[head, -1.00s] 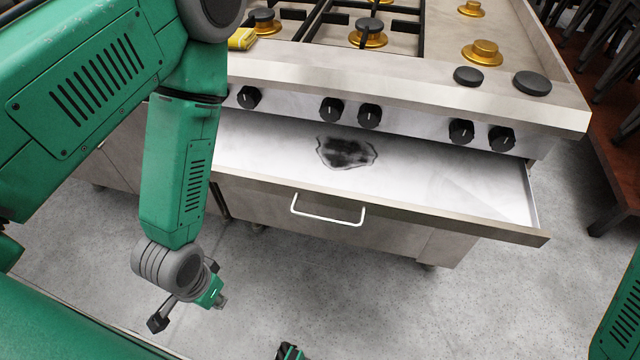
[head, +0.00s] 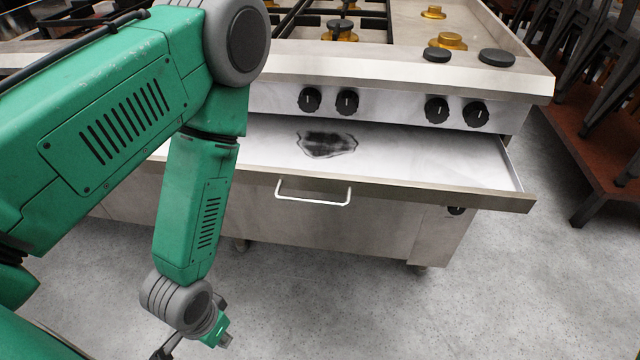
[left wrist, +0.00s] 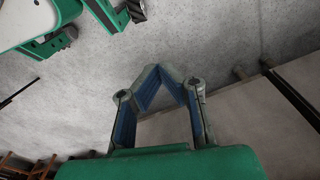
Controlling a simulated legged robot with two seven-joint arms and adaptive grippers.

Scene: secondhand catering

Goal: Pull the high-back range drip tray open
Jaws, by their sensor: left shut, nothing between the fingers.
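The drip tray (head: 420,168) is a wide, shallow metal drawer under the range's knob panel, and it stands pulled out in the head view. A dark burnt stain (head: 326,143) marks its floor. A pale bar handle (head: 313,200) is on its front, with nothing holding it. My left arm hides the tray's left part. My left gripper (head: 190,350) hangs in front of and below the handle, apart from it, partly cut off by the bottom edge. In the left wrist view its fingertips (left wrist: 172,74) meet, empty, over floor. I cannot make out my right gripper.
The range (head: 500,85) has black knobs, brass burners and two loose black discs on top. The speckled grey floor (head: 480,300) before the range is clear.

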